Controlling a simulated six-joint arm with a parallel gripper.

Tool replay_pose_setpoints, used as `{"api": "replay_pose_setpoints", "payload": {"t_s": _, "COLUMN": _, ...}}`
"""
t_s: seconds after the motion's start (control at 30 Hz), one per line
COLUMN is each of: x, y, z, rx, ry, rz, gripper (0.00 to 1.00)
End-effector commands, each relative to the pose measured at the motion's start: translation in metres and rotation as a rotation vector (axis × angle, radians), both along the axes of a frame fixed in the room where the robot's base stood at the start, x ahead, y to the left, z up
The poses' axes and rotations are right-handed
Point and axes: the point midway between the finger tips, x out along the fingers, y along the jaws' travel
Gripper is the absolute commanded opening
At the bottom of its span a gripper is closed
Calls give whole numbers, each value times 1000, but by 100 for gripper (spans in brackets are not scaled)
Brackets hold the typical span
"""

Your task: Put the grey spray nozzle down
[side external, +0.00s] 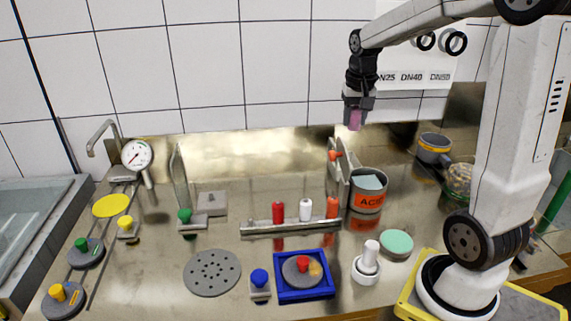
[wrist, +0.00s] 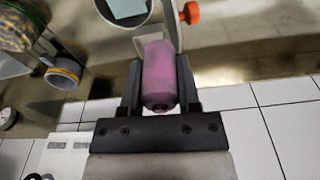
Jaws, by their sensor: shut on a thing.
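My gripper (side external: 354,112) is shut on a pink-purple cylinder (side external: 355,120), high above the back of the steel worktop. In the wrist view the cylinder (wrist: 160,75) lies between the two dark fingers (wrist: 160,88), with a darker narrow end toward the gripper body. It looks pink-purple, not grey; I make out no grey spray nozzle elsewhere. A metal rack (side external: 262,231) on the worktop holds a red nozzle (side external: 278,213), a white nozzle (side external: 306,210) and an orange nozzle (side external: 332,207). The held cylinder is clear of the worktop.
A grey pot with an orange label (side external: 369,202) stands below and right of the gripper. An upright plate with orange knobs (side external: 339,165) is beside it. A blue tray (side external: 304,296), a white pestle-like piece (side external: 368,262) and a perforated disc (side external: 212,273) are in front.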

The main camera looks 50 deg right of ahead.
Motion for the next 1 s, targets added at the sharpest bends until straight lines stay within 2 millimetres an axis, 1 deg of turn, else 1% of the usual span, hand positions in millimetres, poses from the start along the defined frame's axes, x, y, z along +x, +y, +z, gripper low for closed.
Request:
{"api": "replay_pose_setpoints", "payload": {"t_s": 0.03, "x": 6, "y": 13, "z": 0, "rx": 0, "ry": 0, "rz": 27, "gripper": 0}}
{"api": "replay_pose_setpoints", "payload": {"t_s": 0.2, "x": 22, "y": 53, "z": 0, "rx": 0, "ry": -1, "rz": 104, "gripper": 0}}
{"api": "replay_pose_setpoints", "payload": {"t_s": 0.5, "x": 38, "y": 126, "z": 0, "rx": -1, "ry": 1, "rz": 242, "gripper": 0}}
{"api": "replay_pose_setpoints", "payload": {"t_s": 0.77, "x": 39, "y": 189, "z": 0, "rx": -1, "ry": 1, "rz": 359, "gripper": 0}}
{"api": "replay_pose_setpoints", "payload": {"t_s": 1.0, "x": 31, "y": 246, "z": 0, "rx": -1, "ry": 1, "rz": 468, "gripper": 0}}
